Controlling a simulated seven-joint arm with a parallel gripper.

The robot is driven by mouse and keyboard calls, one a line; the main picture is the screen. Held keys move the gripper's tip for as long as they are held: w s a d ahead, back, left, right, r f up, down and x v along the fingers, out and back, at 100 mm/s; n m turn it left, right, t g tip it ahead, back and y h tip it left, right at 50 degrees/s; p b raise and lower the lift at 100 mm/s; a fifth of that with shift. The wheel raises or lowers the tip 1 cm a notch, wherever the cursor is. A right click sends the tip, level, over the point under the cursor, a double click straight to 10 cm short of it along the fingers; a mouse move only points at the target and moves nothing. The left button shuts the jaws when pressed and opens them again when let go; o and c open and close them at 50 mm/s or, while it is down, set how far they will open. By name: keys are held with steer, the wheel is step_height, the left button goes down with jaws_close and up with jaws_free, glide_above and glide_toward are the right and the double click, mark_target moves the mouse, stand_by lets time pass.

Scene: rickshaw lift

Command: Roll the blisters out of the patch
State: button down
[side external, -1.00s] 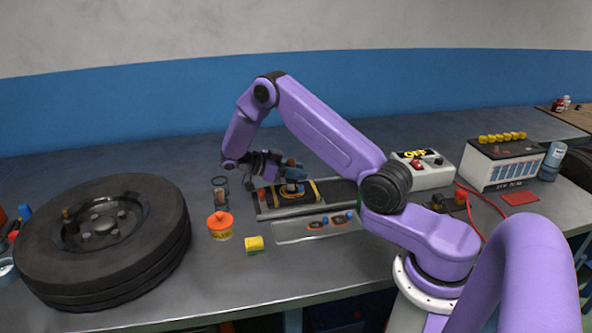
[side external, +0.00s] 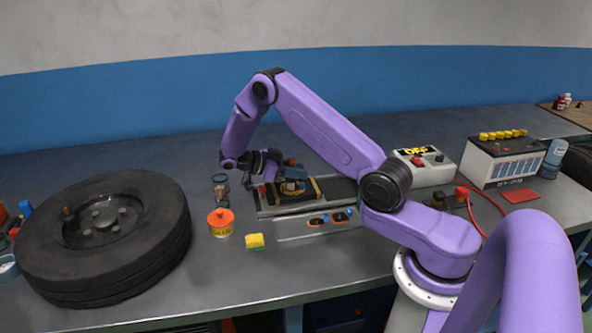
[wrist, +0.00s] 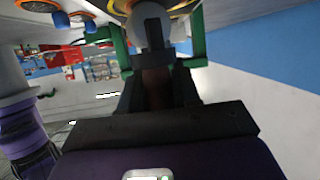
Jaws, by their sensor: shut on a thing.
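My gripper (side external: 287,172) is low over the long dark tray at the middle of the bench. In the wrist view its fingers (wrist: 157,88) are shut on a brown-handled roller tool (wrist: 155,82) with a grey rounded head. The head is close to a yellow-orange ring (wrist: 182,6) at the picture's top edge; I cannot tell whether they touch. Any blisters are too small to make out.
A tyre on its wheel (side external: 105,225) fills the left. An orange-lidded jar (side external: 221,222), yellow sponge (side external: 254,241) and clear glass (side external: 221,185) stand nearby. Two spare patches lie on a grey plate (side external: 290,230) in front. A control box (side external: 425,170) and battery (side external: 503,160) stand right.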

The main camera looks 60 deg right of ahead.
steer(key=shift+w+d, duration=0.1)
steer(key=shift+d, duration=0.1)
steer(key=shift+w+d, duration=0.2)
steer(key=shift+d, duration=0.3)
steer(key=shift+w+d, duration=0.15)
steer(key=shift+d, duration=0.3)
steer(key=shift+a, duration=0.2)
steer(key=shift+s+a, duration=0.25)
steer(key=shift+a, duration=0.25)
steer(key=shift+s+a, duration=0.2)
steer(key=shift+a, duration=0.25)
steer(key=shift+w+d, duration=0.1)
steer(key=shift+d, duration=0.1)
